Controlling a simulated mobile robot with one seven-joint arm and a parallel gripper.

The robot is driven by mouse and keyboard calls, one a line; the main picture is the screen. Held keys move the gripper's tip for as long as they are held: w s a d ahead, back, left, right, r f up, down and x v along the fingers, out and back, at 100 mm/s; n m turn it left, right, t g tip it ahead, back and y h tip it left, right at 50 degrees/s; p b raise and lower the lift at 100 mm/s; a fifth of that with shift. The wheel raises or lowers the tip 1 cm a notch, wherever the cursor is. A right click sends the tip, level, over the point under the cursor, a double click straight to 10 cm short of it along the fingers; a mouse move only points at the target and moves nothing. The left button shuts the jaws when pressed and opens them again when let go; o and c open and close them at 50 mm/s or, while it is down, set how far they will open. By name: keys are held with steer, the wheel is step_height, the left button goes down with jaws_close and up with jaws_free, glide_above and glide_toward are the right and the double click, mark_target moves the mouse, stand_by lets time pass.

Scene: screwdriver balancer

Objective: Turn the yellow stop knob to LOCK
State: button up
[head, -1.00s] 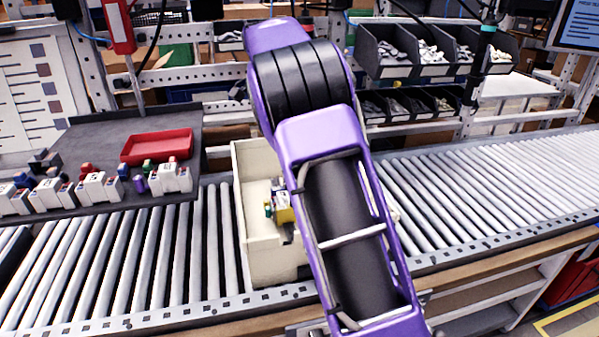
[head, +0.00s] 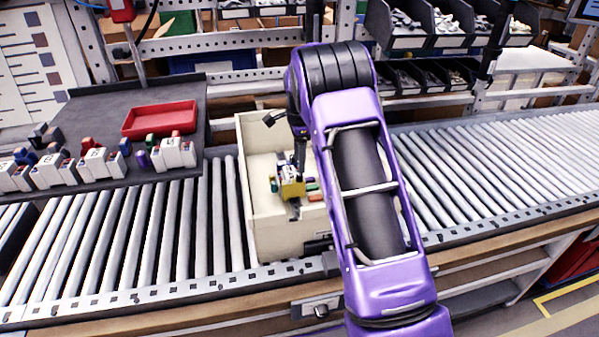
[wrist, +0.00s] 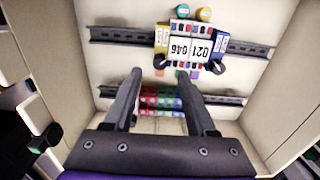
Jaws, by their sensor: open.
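I cannot pick out a stop knob with a LOCK mark in either view. A small yellow round part (wrist: 204,14) sits beside a teal one (wrist: 181,11) at the far end of a block assembly (wrist: 190,47) inside the cream box (head: 246,135). A yellow-sided piece (head: 292,189) of this assembly shows in the head view. My gripper (wrist: 160,73) is open in the wrist view, fingers spread, pointing into the box near the assembly. My arm partly hides the box in the head view.
Two metal rails (wrist: 120,35) cross the box floor, with red and green blocks (wrist: 160,100) on the nearer one. The box walls rise around my gripper. A red tool (head: 121,10) hangs at upper left, above a dark shelf with a red tray (head: 160,118). Rollers (head: 480,165) are clear at right.

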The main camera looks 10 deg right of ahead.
mark_target(299, 174)
step_height(299, 174, down, 5)
steer(key=shift+r, duration=0.1)
stand_by(0.3)
jaws_close()
